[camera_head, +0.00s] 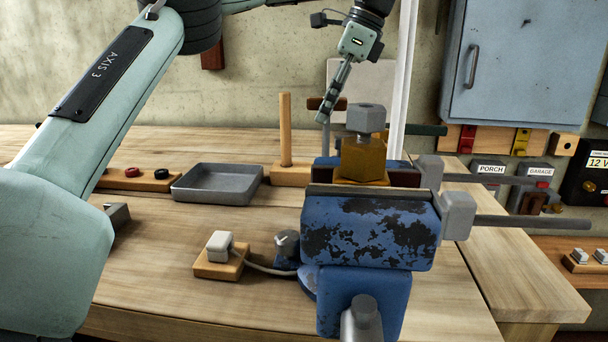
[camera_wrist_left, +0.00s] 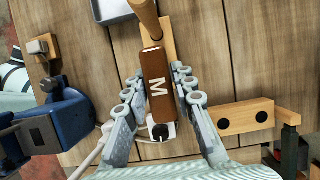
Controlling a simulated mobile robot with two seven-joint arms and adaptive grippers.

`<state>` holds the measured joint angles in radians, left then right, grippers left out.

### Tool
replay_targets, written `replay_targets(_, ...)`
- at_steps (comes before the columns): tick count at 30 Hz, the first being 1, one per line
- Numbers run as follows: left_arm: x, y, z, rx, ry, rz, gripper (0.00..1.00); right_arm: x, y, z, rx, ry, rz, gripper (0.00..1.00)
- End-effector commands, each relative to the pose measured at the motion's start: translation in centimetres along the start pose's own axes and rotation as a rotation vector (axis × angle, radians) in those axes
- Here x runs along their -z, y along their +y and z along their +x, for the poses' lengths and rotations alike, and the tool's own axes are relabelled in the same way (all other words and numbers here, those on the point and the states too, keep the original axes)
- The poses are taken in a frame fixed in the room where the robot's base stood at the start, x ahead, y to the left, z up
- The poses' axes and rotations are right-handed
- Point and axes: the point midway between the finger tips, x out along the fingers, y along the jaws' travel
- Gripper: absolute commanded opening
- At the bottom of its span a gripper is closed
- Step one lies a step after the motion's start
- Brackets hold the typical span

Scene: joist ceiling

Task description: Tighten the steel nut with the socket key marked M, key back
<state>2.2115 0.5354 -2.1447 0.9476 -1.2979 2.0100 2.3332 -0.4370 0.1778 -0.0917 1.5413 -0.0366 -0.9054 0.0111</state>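The steel nut (camera_head: 366,118) sits on top of a brass block (camera_head: 363,158) held at the blue vise (camera_head: 370,230). The socket key marked M, a brown block with a white M (camera_wrist_left: 155,75), lies between the fingers of my left gripper (camera_wrist_left: 160,95) in the left wrist view. Gaps show on both sides, so the gripper looks open around it. In the head view the left gripper (camera_head: 331,100) points down behind the vise, left of the nut, in front of a brown piece that looks like the key's handle. The key's lower end is hidden. My right gripper is not in view.
A wooden post (camera_head: 285,130) on a base stands left of the left gripper. A grey tray (camera_head: 217,183) lies further left. A switch block (camera_head: 220,262) with a cable sits left of the vise. Vise bars (camera_head: 530,221) stick out right. A white upright (camera_head: 404,70) rises behind.

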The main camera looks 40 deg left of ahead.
Motion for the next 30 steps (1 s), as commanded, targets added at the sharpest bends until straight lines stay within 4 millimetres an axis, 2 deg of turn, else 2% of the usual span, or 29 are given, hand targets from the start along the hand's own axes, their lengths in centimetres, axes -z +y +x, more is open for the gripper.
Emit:
replay_targets(1,0.0,0.0,0.0,0.000,0.000,0.000,0.15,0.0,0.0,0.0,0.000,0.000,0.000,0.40)
replay_targets(5,0.0,0.0,0.0,0.000,0.000,0.000,0.00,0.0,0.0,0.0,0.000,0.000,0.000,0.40)
replay_targets(16,-0.1,0.0,-0.2,0.001,-0.001,-0.001,0.00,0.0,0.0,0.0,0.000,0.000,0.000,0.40)
replay_targets(30,-1.0,0.0,-2.3,0.002,-0.001,-0.002,0.00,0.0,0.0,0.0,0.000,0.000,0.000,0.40)
